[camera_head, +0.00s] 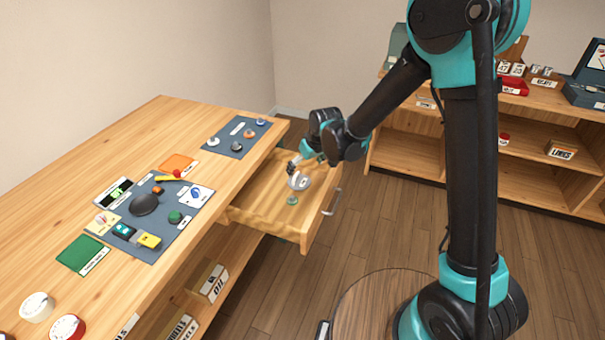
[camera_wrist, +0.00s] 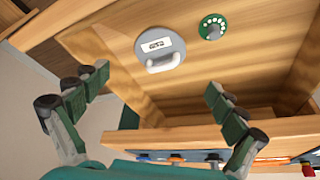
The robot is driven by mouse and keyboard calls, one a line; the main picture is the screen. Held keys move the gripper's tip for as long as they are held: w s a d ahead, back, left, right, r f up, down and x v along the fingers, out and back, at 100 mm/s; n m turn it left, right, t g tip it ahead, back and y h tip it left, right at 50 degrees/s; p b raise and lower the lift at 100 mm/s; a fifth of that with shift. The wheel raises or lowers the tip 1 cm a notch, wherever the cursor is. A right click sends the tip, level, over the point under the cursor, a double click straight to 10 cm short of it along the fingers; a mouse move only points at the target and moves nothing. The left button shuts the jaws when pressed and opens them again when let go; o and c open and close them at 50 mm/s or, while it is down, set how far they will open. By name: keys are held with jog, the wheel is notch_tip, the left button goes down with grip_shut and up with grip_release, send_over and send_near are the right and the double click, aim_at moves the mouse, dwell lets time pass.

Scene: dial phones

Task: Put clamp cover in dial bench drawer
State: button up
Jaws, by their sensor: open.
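The dial bench drawer (camera_head: 262,216) is pulled open on the right side of the bench. A round grey cover with a small label and a loop handle, which looks like the clamp cover (camera_head: 299,182), lies inside it. It also shows on the drawer floor in the wrist view (camera_wrist: 160,40). My gripper (camera_head: 292,166) is over the drawer, close to the cover. In the wrist view my gripper (camera_wrist: 156,82) has its fingers wide apart with nothing between them. The cover lies beyond the fingertips, apart from them.
A green dial (camera_head: 292,200) lies in the drawer near the cover. The drawer has a metal handle (camera_head: 332,202). On the bench top lie a grey mat (camera_head: 152,248) with several parts and a smaller mat (camera_head: 223,148) with knobs. Shelves (camera_head: 400,148) stand at the back right.

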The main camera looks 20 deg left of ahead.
jog(key=shift+v, duration=1.8)
jog(key=shift+w, duration=0.1)
jog(key=d+r+m, duration=0.3)
jog(key=d, duration=1.1)
jog(key=s+d+m+h, duration=0.1)
jog(key=s+d+m, duration=0.1)
jog(key=s+d, duration=0.3)
jog(key=s+d+f+m+t+h, duration=0.1)
jog(key=s+d+m, duration=0.2)
jog(key=d, duration=1)
jog(key=s+d+m+h, duration=0.1)
jog(key=s+d+m, duration=0.1)
jog(key=s+d, duration=0.6)
jog(key=shift+d+f+h, duration=0.2)
jog(key=shift+d+h, duration=0.1)
jog(key=shift+d, duration=0.35)
jog(key=shift+w, duration=0.1)
